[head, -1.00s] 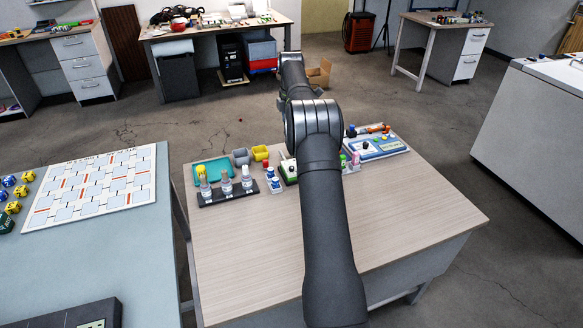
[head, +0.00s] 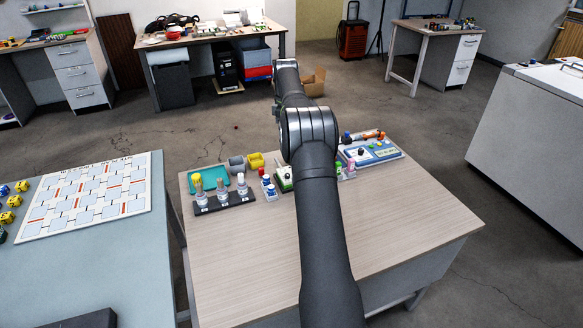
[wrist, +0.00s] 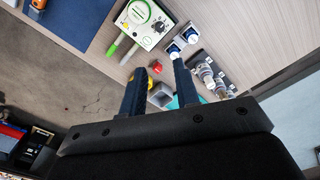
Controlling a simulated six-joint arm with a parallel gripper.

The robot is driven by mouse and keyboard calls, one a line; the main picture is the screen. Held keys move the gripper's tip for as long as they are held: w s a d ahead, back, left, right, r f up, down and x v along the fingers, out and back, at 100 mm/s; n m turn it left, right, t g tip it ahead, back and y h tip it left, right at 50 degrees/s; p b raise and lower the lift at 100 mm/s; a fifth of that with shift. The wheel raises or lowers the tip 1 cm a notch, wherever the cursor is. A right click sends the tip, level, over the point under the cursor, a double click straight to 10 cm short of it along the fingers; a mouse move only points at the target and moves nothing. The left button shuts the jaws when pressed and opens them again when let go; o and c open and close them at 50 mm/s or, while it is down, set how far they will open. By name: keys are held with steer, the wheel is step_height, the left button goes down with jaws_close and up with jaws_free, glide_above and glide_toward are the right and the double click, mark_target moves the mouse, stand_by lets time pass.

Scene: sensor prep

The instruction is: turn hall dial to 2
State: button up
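In the wrist view a white instrument box (wrist: 140,22) has a round green-rimmed face and a small black dial (wrist: 159,27) with marks around it. I cannot read its setting or tell whether it is the hall dial. In the head view this box (head: 284,180) is partly hidden by my arm. A blue-and-white panel (head: 371,150) with knobs stands to its right. My gripper (wrist: 158,63) is open, with its two dark fingers apart and nothing held between them. The dial lies beyond the fingertips, not touched. My gripper is hidden in the head view.
Vials in a black rack (head: 226,203), a teal tray (head: 209,180), grey and yellow bins (head: 256,160) and small blue-and-white bottles (head: 269,189) stand left of the box. The front of the wooden table (head: 410,215) is clear. A game board (head: 90,195) lies on the left table.

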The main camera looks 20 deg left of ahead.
step_height(320, 180, down, 18)
steer(key=m, duration=0.6)
steer(key=shift+m, duration=0.4)
jaws_close()
